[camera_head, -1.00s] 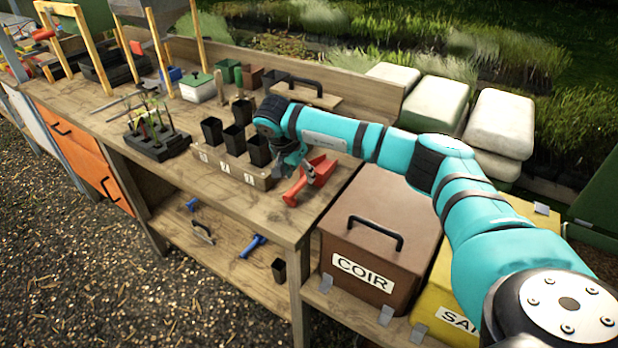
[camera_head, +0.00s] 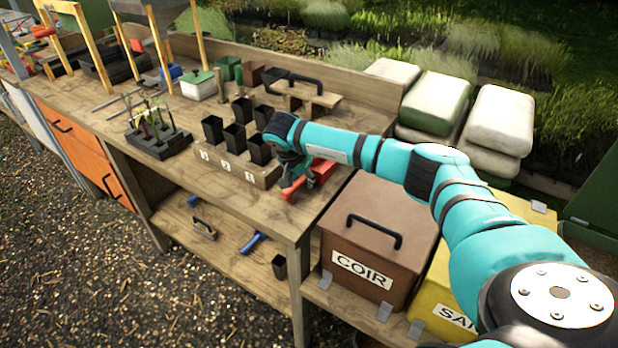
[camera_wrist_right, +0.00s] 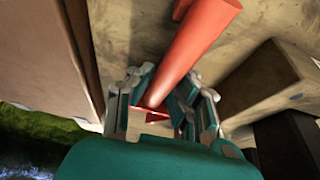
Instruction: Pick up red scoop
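The red scoop (camera_head: 322,166) lies on the right part of the wooden bench top, its handle end (camera_head: 290,190) pointing to the front edge. My right gripper (camera_head: 300,174) is down at the scoop and hides its middle. In the right wrist view, the red scoop's handle (camera_wrist_right: 202,42) runs between the two fingers of my right gripper (camera_wrist_right: 167,84). One finger stands on each side of it, and the fingers look open around it. I see no clear grip. My left gripper is not in view.
A wooden block with black pots (camera_head: 236,172) stands close left of the scoop. A brown COIR box (camera_head: 375,240) and a yellow box (camera_head: 450,290) stand to the right, below the bench top. A handled wooden float (camera_head: 318,97) lies behind.

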